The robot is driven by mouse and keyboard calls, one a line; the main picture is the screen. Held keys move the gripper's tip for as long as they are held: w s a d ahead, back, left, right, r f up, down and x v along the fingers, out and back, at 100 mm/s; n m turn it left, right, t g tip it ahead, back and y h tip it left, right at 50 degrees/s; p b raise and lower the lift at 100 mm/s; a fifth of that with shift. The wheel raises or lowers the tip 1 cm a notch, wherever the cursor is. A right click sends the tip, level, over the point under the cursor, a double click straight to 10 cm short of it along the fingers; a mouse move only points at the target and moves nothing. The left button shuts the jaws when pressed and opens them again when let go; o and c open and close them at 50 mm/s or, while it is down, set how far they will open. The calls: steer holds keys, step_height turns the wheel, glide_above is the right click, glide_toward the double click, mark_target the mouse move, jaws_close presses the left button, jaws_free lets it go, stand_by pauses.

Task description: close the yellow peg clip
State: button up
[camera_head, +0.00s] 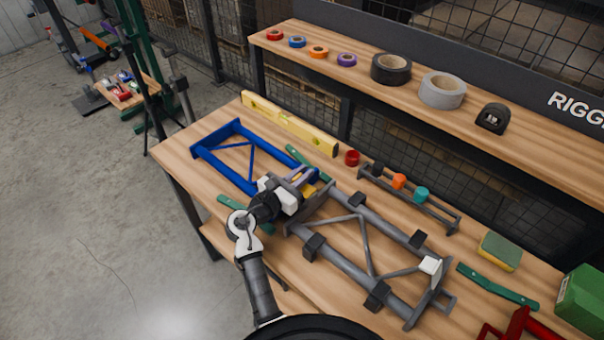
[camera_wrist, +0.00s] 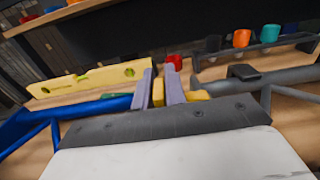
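The yellow peg clip (camera_head: 309,190) shows only as a small yellow patch beside my gripper (camera_head: 300,179), near the joint of the blue and grey frames. In the wrist view one yellow part (camera_wrist: 158,92) shows between the two lilac fingers of my gripper (camera_wrist: 160,88), and another (camera_wrist: 198,95) shows right of the right finger. The fingers stand a narrow gap apart. I cannot tell whether they press on the clip or the yellow lies behind them. The clip's jaw and lever are mostly hidden by my gripper.
The blue frame (camera_head: 197,152) and the grey tube frame (camera_head: 345,266) lie on the wooden bench. A yellow level (camera_head: 290,124), a red cup (camera_head: 352,158) and a rack (camera_head: 408,197) with coloured cups stand behind. A green box (camera_head: 583,297) is at right.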

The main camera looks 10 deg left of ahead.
steer(key=o, duration=0.3)
steer(key=b+v, duration=0.3)
steer(key=v, duration=1)
steer(key=shift+s+a+b, duration=0.25)
steer(key=shift+s+b, duration=0.1)
